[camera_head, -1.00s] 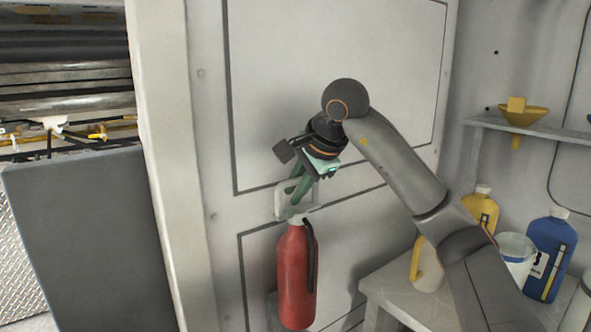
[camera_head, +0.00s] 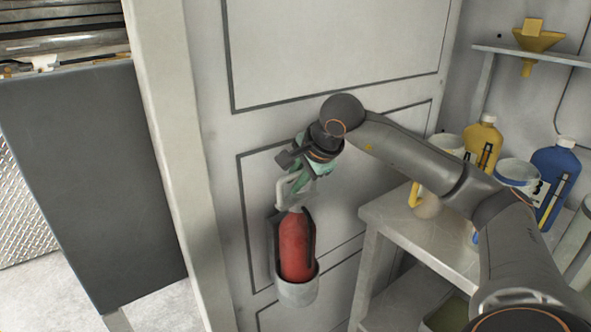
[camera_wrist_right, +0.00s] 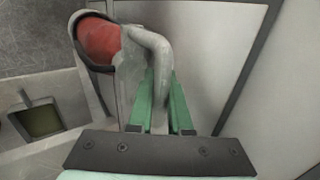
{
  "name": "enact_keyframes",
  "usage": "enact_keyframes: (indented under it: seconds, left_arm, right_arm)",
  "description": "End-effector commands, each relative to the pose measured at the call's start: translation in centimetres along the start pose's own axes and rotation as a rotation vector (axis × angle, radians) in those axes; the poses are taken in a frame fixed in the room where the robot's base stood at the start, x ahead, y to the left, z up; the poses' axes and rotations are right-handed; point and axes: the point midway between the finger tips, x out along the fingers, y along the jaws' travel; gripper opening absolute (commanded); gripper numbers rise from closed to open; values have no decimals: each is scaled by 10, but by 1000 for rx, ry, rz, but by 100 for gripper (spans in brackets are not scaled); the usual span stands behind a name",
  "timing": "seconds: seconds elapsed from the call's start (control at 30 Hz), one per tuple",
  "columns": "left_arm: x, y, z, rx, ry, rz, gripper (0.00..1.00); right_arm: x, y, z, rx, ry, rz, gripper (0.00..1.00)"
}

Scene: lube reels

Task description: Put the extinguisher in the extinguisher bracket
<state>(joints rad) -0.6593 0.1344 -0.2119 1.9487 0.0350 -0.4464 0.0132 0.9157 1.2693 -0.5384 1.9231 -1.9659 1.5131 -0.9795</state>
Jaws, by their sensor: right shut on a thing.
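The red extinguisher (camera_head: 296,246) stands upright against the wall panel, with its lower end inside the grey cup of the extinguisher bracket (camera_head: 297,292). The bracket's dark back plate shows beside the bottle. My right gripper (camera_head: 298,183) is above it, with its green fingers shut on the pale handle at the extinguisher's top. In the right wrist view the green fingers (camera_wrist_right: 161,108) close around the pale handle, and the red body (camera_wrist_right: 98,42) shows at upper left. The bottom of the extinguisher is hidden in the cup. My left gripper is not in view.
A grey table (camera_head: 405,223) at right holds pale jugs, a yellow bottle (camera_head: 484,143) and a blue bottle (camera_head: 552,180). A yellow funnel (camera_head: 538,39) sits on a shelf above. A dark grey panel (camera_head: 90,180) stands at left.

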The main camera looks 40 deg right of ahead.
Motion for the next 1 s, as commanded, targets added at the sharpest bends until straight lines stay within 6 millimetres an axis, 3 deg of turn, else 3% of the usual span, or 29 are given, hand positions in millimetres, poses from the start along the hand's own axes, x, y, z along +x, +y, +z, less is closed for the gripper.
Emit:
enact_keyframes:
  seconds: [0.5,0.53,0.77,1.0]
  left_arm:
    - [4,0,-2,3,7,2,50]
    - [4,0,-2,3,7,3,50]
    - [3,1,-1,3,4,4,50]
    - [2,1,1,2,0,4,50]
  right_arm:
    - [11,6,0,1,-1,-14,0]
    - [13,9,0,0,0,-2,19]
    - [13,9,0,0,0,-1,45]
    - [13,9,0,0,0,-1,47]
